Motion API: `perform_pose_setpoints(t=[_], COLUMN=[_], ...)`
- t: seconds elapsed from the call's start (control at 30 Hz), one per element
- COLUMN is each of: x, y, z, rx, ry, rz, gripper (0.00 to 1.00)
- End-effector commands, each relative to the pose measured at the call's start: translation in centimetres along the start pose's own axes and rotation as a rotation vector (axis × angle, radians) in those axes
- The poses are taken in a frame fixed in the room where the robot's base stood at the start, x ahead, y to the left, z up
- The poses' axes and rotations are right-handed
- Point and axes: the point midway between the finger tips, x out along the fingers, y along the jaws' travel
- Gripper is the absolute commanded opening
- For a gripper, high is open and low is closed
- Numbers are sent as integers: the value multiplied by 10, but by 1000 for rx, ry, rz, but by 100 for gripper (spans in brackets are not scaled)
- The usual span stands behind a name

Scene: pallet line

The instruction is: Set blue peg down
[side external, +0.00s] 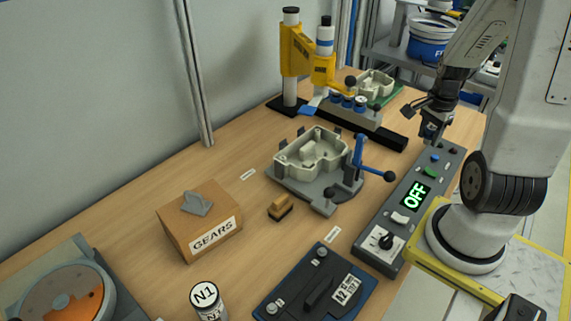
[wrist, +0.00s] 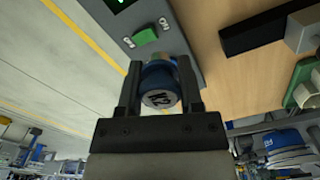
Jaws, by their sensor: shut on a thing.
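My gripper (side external: 432,136) is over the far end of the grey control panel (side external: 373,243). In the wrist view, the two fingers of my gripper (wrist: 158,85) are shut on a blue peg (wrist: 154,79), one on each side.
A black rail (side external: 385,137) lies behind. Bare wooden table lies between.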

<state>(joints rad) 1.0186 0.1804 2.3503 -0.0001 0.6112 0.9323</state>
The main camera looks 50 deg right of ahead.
Motion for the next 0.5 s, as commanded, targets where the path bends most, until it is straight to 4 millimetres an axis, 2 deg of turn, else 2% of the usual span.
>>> perform_pose_setpoints(t=[0.3,0.5], x=[0,1], y=[-37,-49], z=[-52,-71], rx=[-76,-108], ry=[0,-1], rz=[0,0], gripper=[0,0])
